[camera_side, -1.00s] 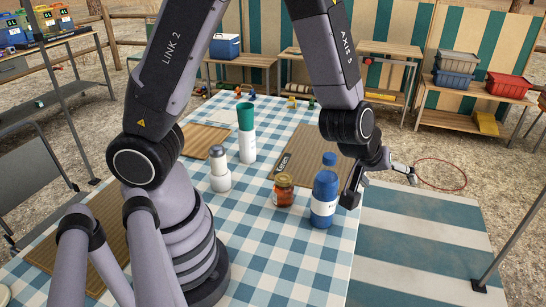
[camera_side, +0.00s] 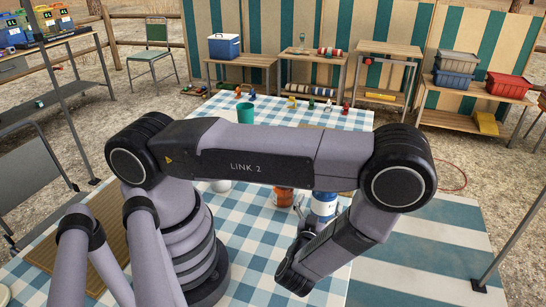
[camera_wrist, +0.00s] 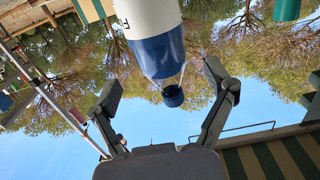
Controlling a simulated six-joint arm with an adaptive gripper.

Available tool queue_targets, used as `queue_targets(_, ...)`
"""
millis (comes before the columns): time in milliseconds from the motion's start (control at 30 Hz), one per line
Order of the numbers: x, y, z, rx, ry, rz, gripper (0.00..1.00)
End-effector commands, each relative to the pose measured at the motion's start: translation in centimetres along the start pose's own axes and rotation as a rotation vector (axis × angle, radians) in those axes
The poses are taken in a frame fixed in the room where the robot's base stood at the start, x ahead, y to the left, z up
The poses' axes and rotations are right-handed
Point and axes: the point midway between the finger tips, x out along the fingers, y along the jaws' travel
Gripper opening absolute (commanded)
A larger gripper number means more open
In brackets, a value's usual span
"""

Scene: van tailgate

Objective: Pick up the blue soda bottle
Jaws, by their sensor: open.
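The blue soda bottle (camera_side: 323,205) stands on the checked tablecloth near its right edge. Its upper part is hidden behind my arm in the side view. In the wrist view the bottle (camera_wrist: 150,20) appears upside down, with its white label, blue neck and dark blue cap between my finger pads. My gripper (camera_wrist: 161,85) is open, one finger to each side of the neck and cap, with gaps visible. In the side view my gripper (camera_side: 301,217) is low, just left of the bottle and partly hidden by my wrist.
A red-orange jar (camera_side: 282,197) stands close left of the bottle. A green cup (camera_side: 245,113) is farther back, and a white container (camera_side: 221,186) is mostly hidden behind my arm. A wooden board (camera_side: 107,212) lies at the left. The front tablecloth is clear.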

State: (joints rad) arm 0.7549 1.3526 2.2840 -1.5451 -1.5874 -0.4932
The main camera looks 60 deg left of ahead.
Motion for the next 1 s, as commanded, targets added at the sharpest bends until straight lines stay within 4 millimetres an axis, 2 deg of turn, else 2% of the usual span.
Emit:
queue_targets(100, 2.2, -0.1, 0.0, -0.002, -0.001, -0.007, 0.83)
queue_targets(367, 4.3, 0.0, 0.0, -0.002, -0.002, -0.001, 0.83)
queue_targets(700, 8.8, 0.0, -0.1, -0.003, -0.002, -0.003, 0.83)
queue_targets(967, 9.2, 0.1, -0.1, -0.002, -0.002, 0.000, 0.83)
queue_targets(1000, 9.2, 0.1, -0.1, -0.002, -0.002, 0.000, 0.80)
